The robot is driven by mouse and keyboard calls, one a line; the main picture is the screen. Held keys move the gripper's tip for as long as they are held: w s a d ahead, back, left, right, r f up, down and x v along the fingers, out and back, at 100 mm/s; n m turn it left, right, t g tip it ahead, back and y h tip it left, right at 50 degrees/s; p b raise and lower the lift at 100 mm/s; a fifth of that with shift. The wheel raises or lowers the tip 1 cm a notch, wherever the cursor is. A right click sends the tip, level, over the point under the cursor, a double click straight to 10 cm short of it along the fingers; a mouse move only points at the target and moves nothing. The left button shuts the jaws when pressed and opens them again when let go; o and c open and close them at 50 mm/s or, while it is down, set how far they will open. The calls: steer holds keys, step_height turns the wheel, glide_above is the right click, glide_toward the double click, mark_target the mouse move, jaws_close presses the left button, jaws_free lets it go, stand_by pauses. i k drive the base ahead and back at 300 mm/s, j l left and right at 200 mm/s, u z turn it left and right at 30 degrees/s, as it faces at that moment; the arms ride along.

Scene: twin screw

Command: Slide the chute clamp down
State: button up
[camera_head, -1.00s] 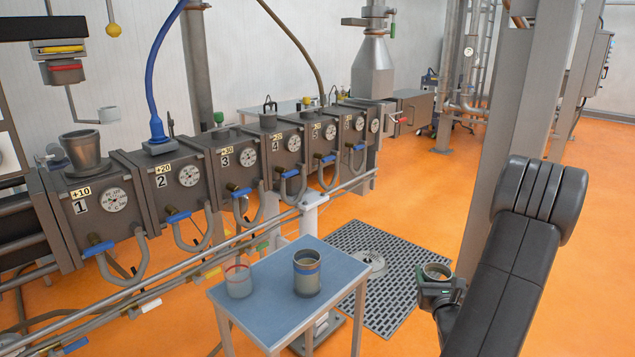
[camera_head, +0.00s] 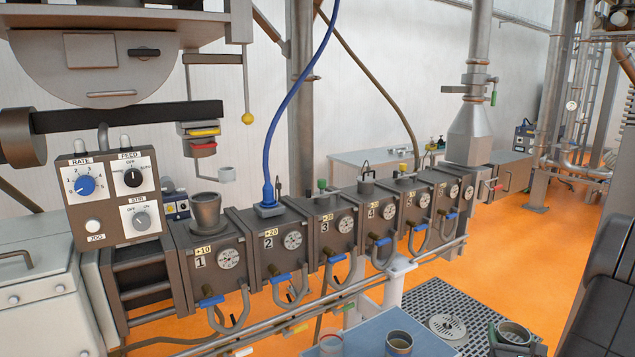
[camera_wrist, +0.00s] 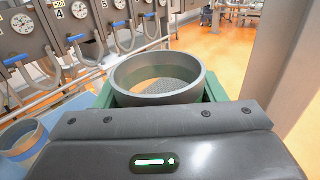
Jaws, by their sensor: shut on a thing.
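My gripper (camera_head: 512,338) is at the lower right, well away from that collar. It is shut on a grey round cup (camera_wrist: 158,94), held upright with its open top facing up. A mesh-like pattern shows inside the cup; I cannot tell whether it has a bottom.
A blue-topped table (camera_head: 430,345) with two cups stands left of my gripper. Behind it runs a row of numbered barrel blocks (camera_head: 290,242) with blue-handled hoses. A control panel (camera_head: 110,197) is at the left. A dark grated mat (camera_head: 462,303) and open orange floor lie in the middle right.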

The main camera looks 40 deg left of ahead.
mark_target(205, 198)
steer(key=k+j+u, duration=0.1)
steer(key=j+u, duration=0.15)
steer(key=j, duration=0.6)
steer(key=j+u, duration=0.3)
steer(key=j, duration=0.55)
